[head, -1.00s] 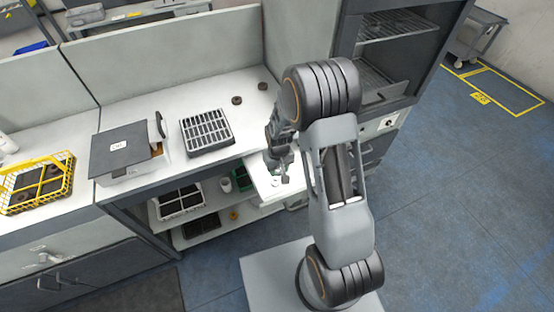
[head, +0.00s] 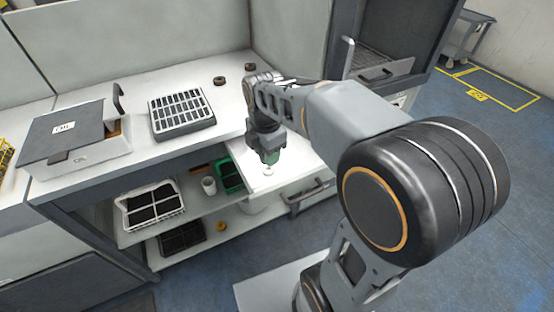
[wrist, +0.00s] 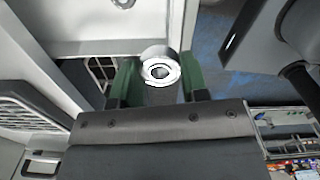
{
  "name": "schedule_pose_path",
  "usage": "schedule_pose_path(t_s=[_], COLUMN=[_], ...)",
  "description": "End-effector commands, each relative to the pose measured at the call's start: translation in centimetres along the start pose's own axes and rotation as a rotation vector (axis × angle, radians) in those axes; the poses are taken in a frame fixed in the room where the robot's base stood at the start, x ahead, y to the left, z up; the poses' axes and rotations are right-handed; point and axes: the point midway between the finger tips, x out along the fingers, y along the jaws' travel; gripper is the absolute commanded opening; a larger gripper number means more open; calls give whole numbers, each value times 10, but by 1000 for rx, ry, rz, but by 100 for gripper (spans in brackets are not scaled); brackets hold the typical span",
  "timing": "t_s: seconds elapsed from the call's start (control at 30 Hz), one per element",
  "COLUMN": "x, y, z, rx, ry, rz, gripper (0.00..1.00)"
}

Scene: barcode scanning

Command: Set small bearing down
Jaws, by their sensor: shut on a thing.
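The small bearing (wrist: 160,68), a pale metal ring, is between the green fingertips of my gripper (wrist: 154,82) in the wrist view. My gripper is shut on it. In the head view my gripper (head: 268,156) points down over a white pull-out surface (head: 300,160) at the right end of the bench. A small pale spot shows just under the fingertips there; I cannot tell whether it is the held bearing. Another small pale round piece (wrist: 123,3) lies on the white surface at the top edge of the wrist view.
Two dark rings (head: 219,80) (head: 250,67) lie behind. Below are a white basket (head: 150,205), a white cup (head: 209,185), a green bin (head: 230,175) and a dark tray (head: 181,238).

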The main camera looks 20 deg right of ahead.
Motion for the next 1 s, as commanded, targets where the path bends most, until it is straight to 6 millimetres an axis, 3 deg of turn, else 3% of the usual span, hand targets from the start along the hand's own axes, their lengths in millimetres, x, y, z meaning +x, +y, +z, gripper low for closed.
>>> schedule_pose_path(t_s=[0.17,0.4,0.63,1.0], x=[14,41,77,93], y=[5,19,26,30], z=[30,89,115,128], rx=[-21,-19,-23,-23], ry=[1,1,1,0], rz=[-3,-3,-3,0], gripper=[17,17,17,17])
